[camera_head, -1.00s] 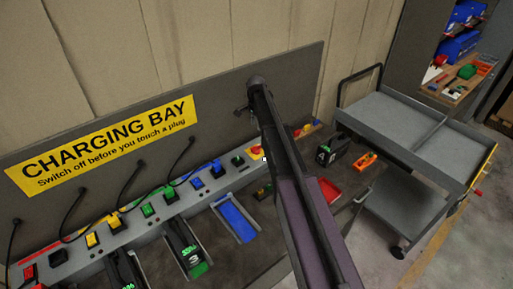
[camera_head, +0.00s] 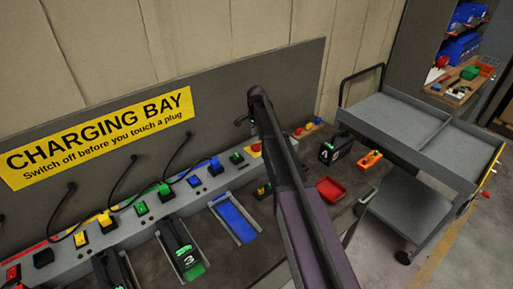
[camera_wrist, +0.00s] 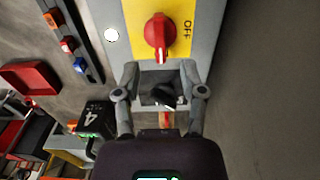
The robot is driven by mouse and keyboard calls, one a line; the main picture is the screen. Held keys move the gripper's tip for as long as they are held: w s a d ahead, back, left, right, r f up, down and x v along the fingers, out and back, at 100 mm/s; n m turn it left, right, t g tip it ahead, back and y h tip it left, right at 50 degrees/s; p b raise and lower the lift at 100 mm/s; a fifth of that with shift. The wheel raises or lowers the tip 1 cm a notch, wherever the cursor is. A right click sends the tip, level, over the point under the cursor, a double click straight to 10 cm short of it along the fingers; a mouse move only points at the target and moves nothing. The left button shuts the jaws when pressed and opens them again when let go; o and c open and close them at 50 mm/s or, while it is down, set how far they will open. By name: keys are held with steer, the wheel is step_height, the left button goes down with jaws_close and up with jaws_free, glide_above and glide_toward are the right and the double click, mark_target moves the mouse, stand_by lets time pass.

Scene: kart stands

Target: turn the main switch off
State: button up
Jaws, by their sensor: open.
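The main switch is a red rotary knob (camera_wrist: 158,38) on a yellow plate (camera_wrist: 132,14) in the wrist view. The word OFF is printed to the right of the knob. The knob's pointed end aims down in the picture, toward my gripper, and not at the word OFF. My gripper (camera_wrist: 160,72) is open and empty, its two fingers just below the knob and apart from it.
Battery 4 (camera_head: 332,149), an orange item (camera_head: 369,159) and a red tray (camera_head: 330,190) sit on the bench right of my arm. Plugs, cables and chargers line the bay at left. A grey cart (camera_head: 420,130) stands at right.

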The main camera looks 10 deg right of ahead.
mark_target(256, 146)
steer(key=shift+f+b, duration=2.4)
steer(key=shift+f, duration=0.3)
jaws_close()
